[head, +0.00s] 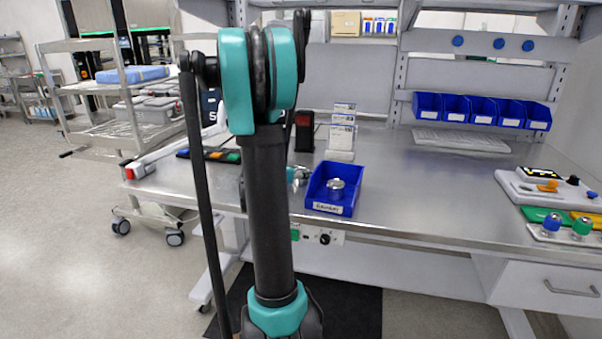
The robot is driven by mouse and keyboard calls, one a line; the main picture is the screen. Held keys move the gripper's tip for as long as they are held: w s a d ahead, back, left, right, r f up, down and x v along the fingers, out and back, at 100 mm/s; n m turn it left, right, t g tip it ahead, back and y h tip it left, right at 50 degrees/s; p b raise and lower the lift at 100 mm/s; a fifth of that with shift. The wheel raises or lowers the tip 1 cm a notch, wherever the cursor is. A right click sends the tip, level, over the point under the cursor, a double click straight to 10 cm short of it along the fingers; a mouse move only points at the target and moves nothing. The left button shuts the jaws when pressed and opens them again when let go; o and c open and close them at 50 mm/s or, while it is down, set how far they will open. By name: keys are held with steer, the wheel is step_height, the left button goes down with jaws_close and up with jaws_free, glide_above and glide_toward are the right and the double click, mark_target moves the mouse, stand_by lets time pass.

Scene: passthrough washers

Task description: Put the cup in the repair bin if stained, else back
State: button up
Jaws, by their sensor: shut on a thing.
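A blue open bin (318,191) with a white front label stands near the front edge of the bench; its label is too small to read surely. A silver, round metal piece (336,188) sits in it; I cannot tell whether it is the cup, and no stain can be made out at this size. My own arm stands upright in front of the bench and covers the area left of the bin. A small silver and teal part (299,175) shows just right of my arm, partly hidden and unclear.
The steel bench (420,190) is clear right of the bin. A row of small blue bins (482,109) hangs at the back. A card holder (341,140) stands behind the bin. A fixture with coloured knobs (560,190) is at right. A wire cart (120,130) stands left.

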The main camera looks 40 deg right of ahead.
steer(key=o, duration=1.2)
steer(key=shift+f, duration=0.1)
steer(key=shift+c, duration=0.2)
steer(key=shift+a+r, duration=0.25)
steer(key=shift+a, duration=0.1)
steer(key=v, duration=1.1)
steer(key=shift+s+r, duration=0.1)
steer(key=shift+s, duration=0.1)
